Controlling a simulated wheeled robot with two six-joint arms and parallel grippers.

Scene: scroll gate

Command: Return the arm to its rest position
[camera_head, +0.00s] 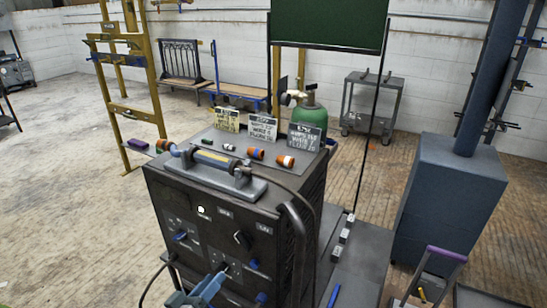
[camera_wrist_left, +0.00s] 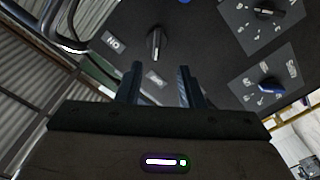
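My left gripper (camera_head: 207,285) shows at the bottom of the head view, in front of the dark machine's control panel. In the left wrist view its two fingers (camera_wrist_left: 160,85) stand apart with nothing between them. A blue-pointed knob (camera_wrist_left: 270,88) sits to the right. Whether the fingers touch the panel cannot be told. My right gripper is in neither view.
The dark machine (camera_head: 215,215) carries a torch-like tool (camera_head: 215,160), small coloured cylinders and several signs on top. A curved black handle and hose run along its right side. A green gas cylinder (camera_head: 310,117) stands behind. Open floor (camera_head: 70,200) lies left.

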